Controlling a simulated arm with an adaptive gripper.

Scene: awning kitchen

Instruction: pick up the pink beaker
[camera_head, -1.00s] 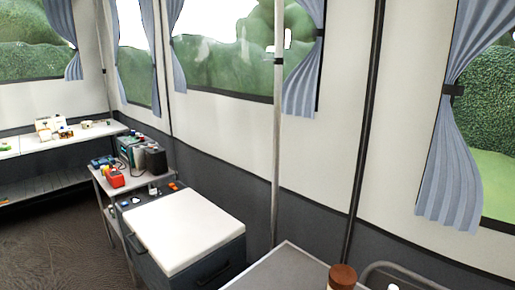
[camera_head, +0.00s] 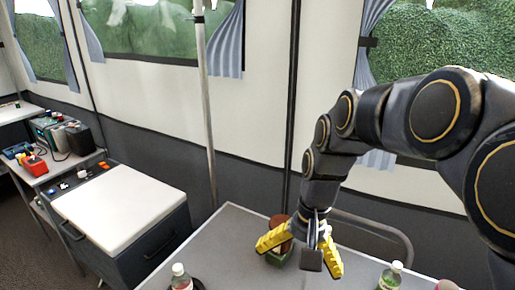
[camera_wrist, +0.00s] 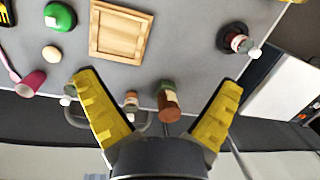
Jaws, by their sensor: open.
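A pink beaker (camera_wrist: 30,84) shows at the left of the wrist view, on the grey table, outside the space between my fingers. In the head view, a small pink top (camera_head: 446,285) at the bottom edge, right of the bottle, may be the same beaker; most of it is cut off. My gripper (camera_head: 299,258) has its yellow fingers spread and empty, pointing down over the table. It also shows in the wrist view (camera_wrist: 160,80), with the beaker beyond its left finger. A brown-lidded jar (camera_wrist: 168,102) shows between the fingers, apparently not gripped.
A green bottle (camera_head: 390,276) stands near the pink top. A white-topped cabinet (camera_head: 120,205) stands to the left.

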